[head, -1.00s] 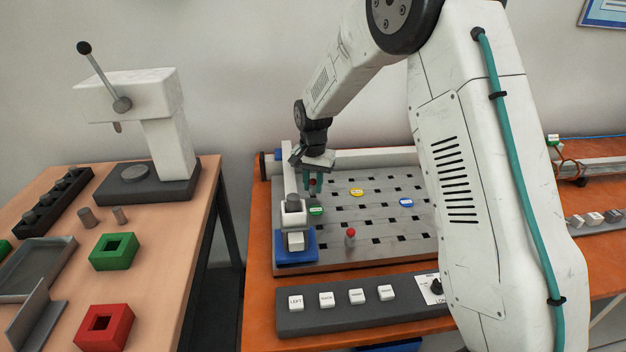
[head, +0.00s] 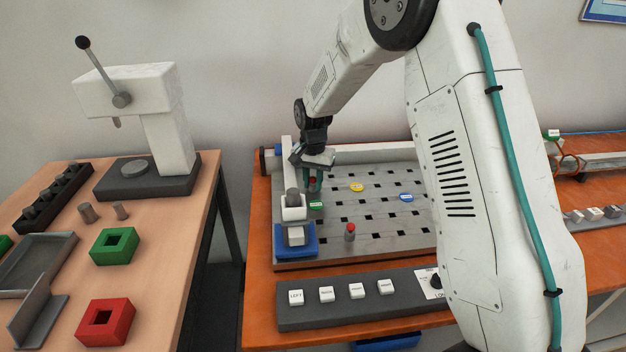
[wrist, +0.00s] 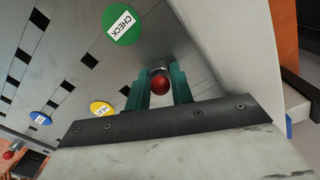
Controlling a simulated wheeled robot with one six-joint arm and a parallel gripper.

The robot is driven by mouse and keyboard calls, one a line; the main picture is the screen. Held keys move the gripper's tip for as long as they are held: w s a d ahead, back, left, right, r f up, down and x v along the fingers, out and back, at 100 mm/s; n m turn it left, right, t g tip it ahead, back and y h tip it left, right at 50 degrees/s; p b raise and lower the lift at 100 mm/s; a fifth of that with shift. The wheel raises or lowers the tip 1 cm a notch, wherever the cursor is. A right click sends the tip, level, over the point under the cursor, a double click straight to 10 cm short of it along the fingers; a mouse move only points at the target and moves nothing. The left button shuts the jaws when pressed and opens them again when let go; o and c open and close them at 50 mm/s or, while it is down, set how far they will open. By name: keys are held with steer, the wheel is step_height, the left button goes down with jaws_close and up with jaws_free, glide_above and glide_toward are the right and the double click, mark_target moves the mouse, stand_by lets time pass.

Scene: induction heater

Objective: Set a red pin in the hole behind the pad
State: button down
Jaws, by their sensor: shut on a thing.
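My gripper (head: 313,184) is shut on a red-topped pin (wrist: 160,83), its teal fingers on either side of the pin. It is over the left part of the slotted metal board (head: 385,238), just behind the green CHECK pad (head: 316,205). That pad also shows in the wrist view (wrist: 122,24). The pin's lower end is hidden in the head view, and I cannot tell whether it is in a hole. A second red pin (head: 350,231) stands upright nearer the front. A yellow pad (head: 356,187) and a blue pad (head: 406,197) lie farther right.
A white sliding arm with a blue foot (head: 295,240) runs along the board's left edge, close beside my gripper. A button panel (head: 340,308) lies in front. A separate table at left holds a lever press (head: 150,120), a green block (head: 114,246) and a red block (head: 106,322).

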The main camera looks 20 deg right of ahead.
steer(key=c, duration=1.1)
jaws_free()
steer(key=shift+c, duration=0.2)
step_height(320, 180, up, 8)
steer(key=shift+f, duration=0.1)
steer(key=shift+n, duration=0.3)
steer(key=s+d+r+n, duration=0.1)
steer(key=s+r, duration=0.3)
steer(key=s, duration=1)
steer(key=s+d+r+n+t, duration=0.1)
steer(key=s+r+n, duration=0.2)
steer(key=s, duration=1.1)
steer(key=s+d+r+n, duration=0.1)
steer(key=s+r, duration=0.5)
steer(key=s, duration=0.8)
steer(key=shift+r+n, duration=0.15)
steer(key=shift+n, duration=0.75)
